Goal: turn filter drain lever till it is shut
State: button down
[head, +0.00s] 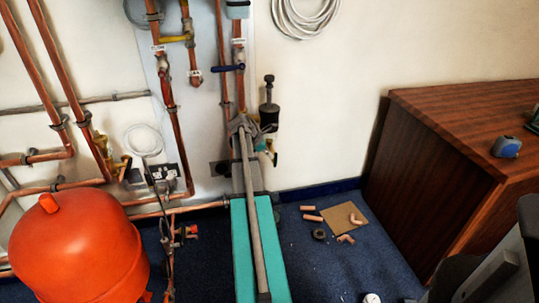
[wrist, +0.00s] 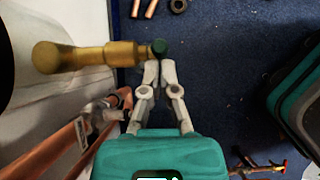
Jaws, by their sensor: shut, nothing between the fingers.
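In the wrist view a brass drain valve (wrist: 88,57) reaches in from the left, with a small dark green end (wrist: 158,46) that may be the lever seen end-on. My gripper (wrist: 160,66) is shut and empty, its fingertips right at that green end; I cannot tell whether they touch. In the head view the black filter (head: 268,116) hangs on the wall, with brass of the drain valve (head: 273,156) below it. My gripper (head: 242,125) is just left of the filter there, and my arm partly hides this area. The lever's angle is unclear.
A yellow lever (head: 174,39) and a blue lever (head: 227,68) sit on copper pipes above. An orange vessel (head: 78,248) stands at the lower left. Pipe offcuts (head: 313,217) lie on the blue floor near a wooden cabinet (head: 420,165). White wall right of the filter is clear.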

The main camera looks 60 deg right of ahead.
jog(key=shift+r+t+y+p, duration=0.1)
jog(key=shift+t+y+p, duration=0.2)
jog(key=shift+p, duration=0.15)
dwell(0.6)
